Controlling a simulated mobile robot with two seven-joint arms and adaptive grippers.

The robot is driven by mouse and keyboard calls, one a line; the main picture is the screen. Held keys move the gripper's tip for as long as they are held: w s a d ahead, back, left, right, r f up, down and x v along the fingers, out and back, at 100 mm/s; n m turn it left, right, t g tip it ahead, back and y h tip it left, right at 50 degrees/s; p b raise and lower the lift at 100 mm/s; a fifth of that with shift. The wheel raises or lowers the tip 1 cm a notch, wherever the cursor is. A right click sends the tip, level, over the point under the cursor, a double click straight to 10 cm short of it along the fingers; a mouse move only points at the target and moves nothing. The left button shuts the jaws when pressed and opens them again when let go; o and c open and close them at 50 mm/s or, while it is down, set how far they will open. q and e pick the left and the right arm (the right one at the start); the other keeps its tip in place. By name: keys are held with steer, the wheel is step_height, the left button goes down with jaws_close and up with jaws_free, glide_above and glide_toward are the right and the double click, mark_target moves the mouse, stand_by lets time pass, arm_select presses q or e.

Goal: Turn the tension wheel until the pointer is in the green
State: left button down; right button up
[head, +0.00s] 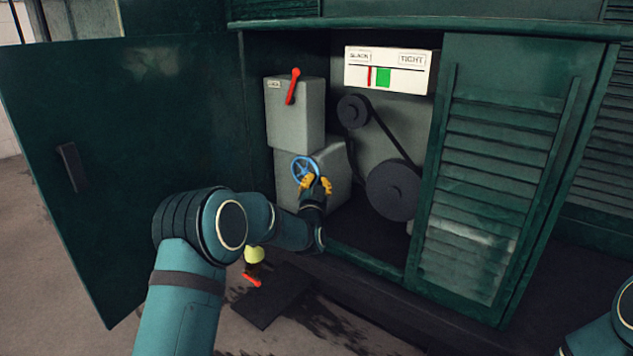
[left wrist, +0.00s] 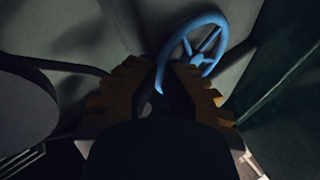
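The blue spoked tension wheel (head: 300,168) is on the front of a grey box inside the open cabinet. My left gripper (head: 317,183) is at its lower right rim. In the left wrist view the wheel's rim (left wrist: 203,22) runs down between the yellow fingers of the left gripper (left wrist: 162,78), which look closed around it; the exact contact is in shadow. The white gauge (head: 407,60) reads SLACK at left and TIGHT at right. Its red pointer (head: 369,76) is just left of the green band (head: 383,77). My right gripper is out of view.
A belt joins a small pulley (head: 354,111) and a large pulley (head: 393,190) right of the wheel. A red lever (head: 293,86) is on the upper grey box (head: 294,112). The open door (head: 140,150) is at left, the louvred door (head: 490,180) at right. A dark mat (head: 272,296) lies below.

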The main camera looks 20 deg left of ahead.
arm_select(q)
steer(key=shift+a+r, duration=0.1)
steer(key=shift+r, duration=0.05)
steer(key=c, duration=1.1)
jaws_free()
steer(key=shift+w, duration=0.1)
steer(key=shift+o, duration=0.2)
steer(key=v, duration=1.2)
